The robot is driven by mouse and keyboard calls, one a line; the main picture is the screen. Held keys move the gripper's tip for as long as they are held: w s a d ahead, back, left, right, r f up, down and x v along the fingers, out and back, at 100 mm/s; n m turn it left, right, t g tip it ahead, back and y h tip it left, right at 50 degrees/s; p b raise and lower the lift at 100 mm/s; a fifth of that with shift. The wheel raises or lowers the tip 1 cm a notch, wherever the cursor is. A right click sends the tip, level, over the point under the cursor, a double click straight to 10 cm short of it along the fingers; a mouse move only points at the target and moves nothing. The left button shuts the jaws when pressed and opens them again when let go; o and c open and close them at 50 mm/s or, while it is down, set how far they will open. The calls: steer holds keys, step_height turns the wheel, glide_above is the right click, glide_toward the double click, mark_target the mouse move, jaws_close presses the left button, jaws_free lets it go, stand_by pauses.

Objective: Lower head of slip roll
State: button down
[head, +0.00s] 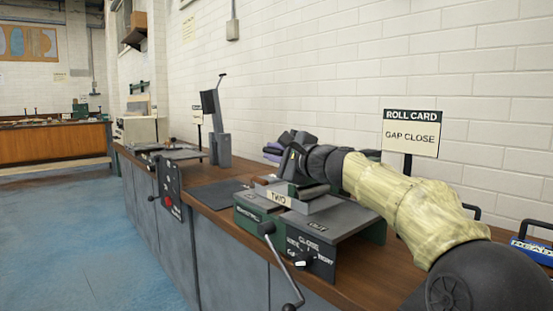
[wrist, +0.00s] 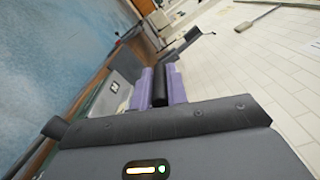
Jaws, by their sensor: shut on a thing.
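The slip roll (head: 318,222) stands on the bench in the head view, with a green base, grey plates and a block marked "TWO" (head: 278,197). A crank (head: 281,262) hangs at its front. My gripper (head: 276,151) is over its back part, reaching left with my arm coming from the right. In the wrist view a black bar (wrist: 160,87) lies between two purple strips, in line with my gripper. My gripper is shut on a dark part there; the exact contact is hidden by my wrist. I cannot tell the head's tilt.
A card reading "ROLL CARD, GAP CLOSE" (head: 410,133) stands behind my arm, close to the white brick wall. Another machine with a tall grey lever (head: 215,125) stands farther left on the bench. The blue floor (head: 75,235) at left is clear.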

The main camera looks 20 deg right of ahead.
steer(key=shift+f+b, duration=0.3)
steer(key=shift+f, duration=0.5)
steer(key=c, duration=1.4)
jaws_free()
steer(key=shift+s, duration=0.1)
steer(key=shift+c, duration=0.2)
steer(key=shift+r, duration=0.1)
steer(key=shift+r, duration=0.15)
steer(key=v, duration=1.7)
steer(key=shift+s, duration=0.15)
steer(key=shift+d, duration=0.15)
